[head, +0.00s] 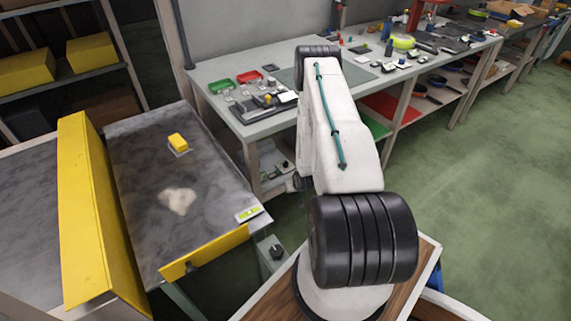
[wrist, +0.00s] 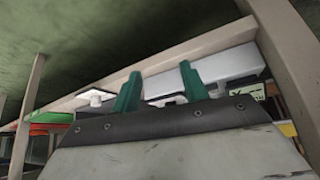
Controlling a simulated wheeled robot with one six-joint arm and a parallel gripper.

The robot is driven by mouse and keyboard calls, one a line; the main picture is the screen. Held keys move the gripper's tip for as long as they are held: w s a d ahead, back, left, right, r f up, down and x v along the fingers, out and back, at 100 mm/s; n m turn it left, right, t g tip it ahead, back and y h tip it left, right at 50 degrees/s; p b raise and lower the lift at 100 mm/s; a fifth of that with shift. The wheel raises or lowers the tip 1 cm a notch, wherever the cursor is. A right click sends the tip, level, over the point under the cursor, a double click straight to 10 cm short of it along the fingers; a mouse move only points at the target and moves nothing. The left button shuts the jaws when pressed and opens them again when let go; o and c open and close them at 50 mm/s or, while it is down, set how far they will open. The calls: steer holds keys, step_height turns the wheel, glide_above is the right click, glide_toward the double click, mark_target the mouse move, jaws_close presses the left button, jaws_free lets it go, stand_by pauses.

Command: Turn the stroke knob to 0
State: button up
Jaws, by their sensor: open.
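A small dark knob (head: 277,252) sits on a grey box at the near right corner of the conveyor (head: 135,205). Its marks are too small to read, so I cannot tell whether it is the stroke knob or where it points. In the wrist view, the two green fingers of my gripper (wrist: 160,69) stand apart with nothing held between them. A pale bar (wrist: 220,68) and small white parts show behind the fingers. A pale round piece (wrist: 97,97) is left of the fingers. In the head view my arm hides the gripper.
A green and white label (head: 248,214) is at the conveyor's right edge. A workbench (head: 215,72) with trays and tools stands behind. Green floor (head: 480,170) is open at right.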

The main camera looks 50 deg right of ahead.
mark_target(286, 163)
steer(key=w+d+t+h, duration=0.1)
steer(key=w+d+t, duration=0.1)
steer(key=w, duration=0.2)
steer(key=w+d+t+h, duration=0.1)
steer(key=w+d+t, duration=0.1)
steer(key=w+d, duration=0.1)
steer(key=w+d+r+t+h, duration=0.1)
steer(key=w+d+t, duration=0.1)
steer(key=w, duration=0.3)
steer(key=shift+w+d+r, duration=0.1)
steer(key=shift+w+d, duration=0.2)
steer(key=shift+d, duration=0.05)
jaws_close()
